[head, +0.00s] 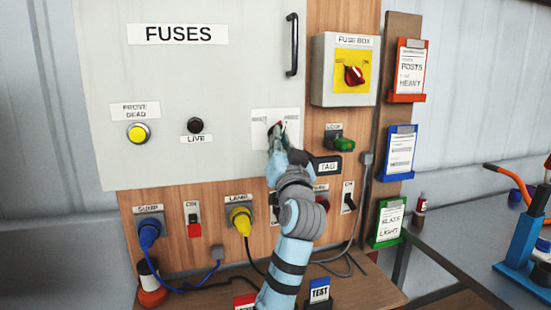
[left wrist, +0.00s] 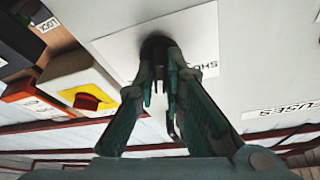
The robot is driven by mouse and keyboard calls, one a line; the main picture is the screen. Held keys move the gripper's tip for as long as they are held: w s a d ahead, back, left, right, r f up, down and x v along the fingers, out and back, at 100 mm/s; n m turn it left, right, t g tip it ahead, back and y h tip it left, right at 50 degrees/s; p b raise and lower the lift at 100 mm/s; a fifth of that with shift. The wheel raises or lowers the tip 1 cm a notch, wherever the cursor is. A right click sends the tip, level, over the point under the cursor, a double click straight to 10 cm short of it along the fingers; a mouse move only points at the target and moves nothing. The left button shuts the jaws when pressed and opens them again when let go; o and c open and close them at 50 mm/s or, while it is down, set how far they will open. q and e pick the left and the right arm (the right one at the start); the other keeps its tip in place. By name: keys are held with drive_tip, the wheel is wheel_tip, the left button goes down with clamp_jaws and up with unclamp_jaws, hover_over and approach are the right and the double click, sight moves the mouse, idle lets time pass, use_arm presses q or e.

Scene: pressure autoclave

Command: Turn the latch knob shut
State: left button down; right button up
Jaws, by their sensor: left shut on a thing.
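The latch knob is a small dark round knob on a white label plate (head: 262,117) at the lower right of the large pale FUSES door (head: 215,75). In the head view my left gripper (head: 277,132) covers most of it, with a small red spot showing at the fingertips. In the left wrist view the dark knob (left wrist: 155,44) stands out from the plate (left wrist: 195,35), and my left gripper (left wrist: 158,82) has its fingers closed in around it. The knob's turn angle is hidden by the fingers. My right gripper is in neither view.
Right of the door are the fuse box (head: 329,84) with a red rotary switch (head: 354,75), a green LOCK plug (head: 344,143) and a TAG plate (head: 327,167). Plugs and cables run below. A grey bench (head: 450,225) lies at the right.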

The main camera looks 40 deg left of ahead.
use_arm(q)
drive_tip(key=n+g+y+b, duration=0.1)
drive_tip(key=n+g+b, duration=0.1)
drive_tip(key=n, duration=0.4)
drive_tip(key=n+g+y+b, duration=0.1)
drive_tip(key=n+g+b, duration=0.1)
drive_tip(key=n+g, duration=0.2)
drive_tip(key=n+g+y+b, duration=0.1)
drive_tip(key=n+g+b, duration=0.1)
drive_tip(key=n, duration=0.6)
drive_tip(key=shift+w+d+n+g+y, duration=0.25)
drive_tip(key=shift+w+n+g+y, duration=0.05)
drive_tip(key=shift+w+g+y, duration=0.1)
drive_tip(key=c, duration=1.7)
unclamp_jaws()
drive_tip(key=v, duration=1.2)
